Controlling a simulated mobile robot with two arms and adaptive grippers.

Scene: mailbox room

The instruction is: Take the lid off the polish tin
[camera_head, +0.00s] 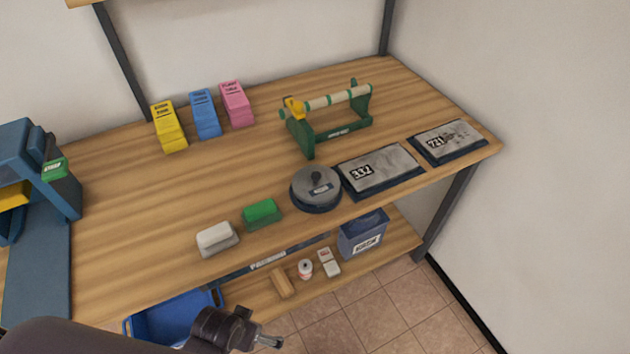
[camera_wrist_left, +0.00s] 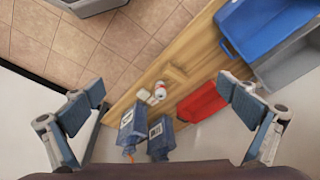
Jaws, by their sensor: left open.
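The polish tin (camera_head: 316,197) is a round, dark grey tin near the front edge of the bench in the head view. Its grey lid (camera_head: 317,180) sits on top, with a dark knob in the middle and a small label. My left gripper (camera_head: 262,340) is at the bottom of the head view, in front of the bench and apart from the tin. In the left wrist view the left gripper (camera_wrist_left: 165,95) has its fingers wide apart with nothing between them. The tin does not show in the wrist view. My right gripper is not in view.
A green block (camera_head: 262,212) and white block (camera_head: 216,238) lie left. A blue bin (camera_head: 172,322) is below.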

